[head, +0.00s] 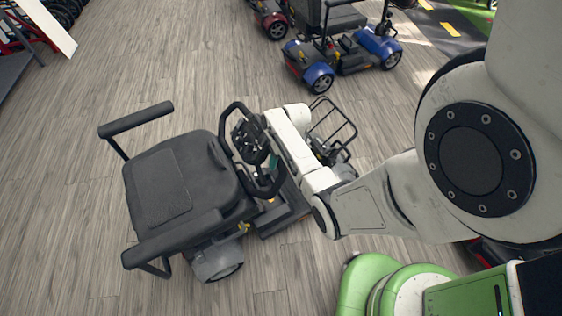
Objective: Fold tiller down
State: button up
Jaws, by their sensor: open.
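The mobility scooter (188,178) stands in the middle of the floor, with a black seat and armrests. Its tiller (236,107) has a black loop handle and a dark console and rises in front of the seat. My white arm reaches in from the right over the scooter's front. My gripper (262,150) is at the tiller's right side. It is open, but its dark fingers are hard to tell from the console, and whether they touch the tiller is unclear. My arm hides the lower tiller and part of the front.
A wire basket (333,125) sits at the scooter's front. A blue scooter (345,50) stands at the back, with a red one (270,18) to its left. Shelving (18,62) is at the far left. The wooden floor (60,210) left of the scooter is clear.

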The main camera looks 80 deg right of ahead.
jog(key=shift+f, duration=0.2)
grip_shut()
dwell(0.5)
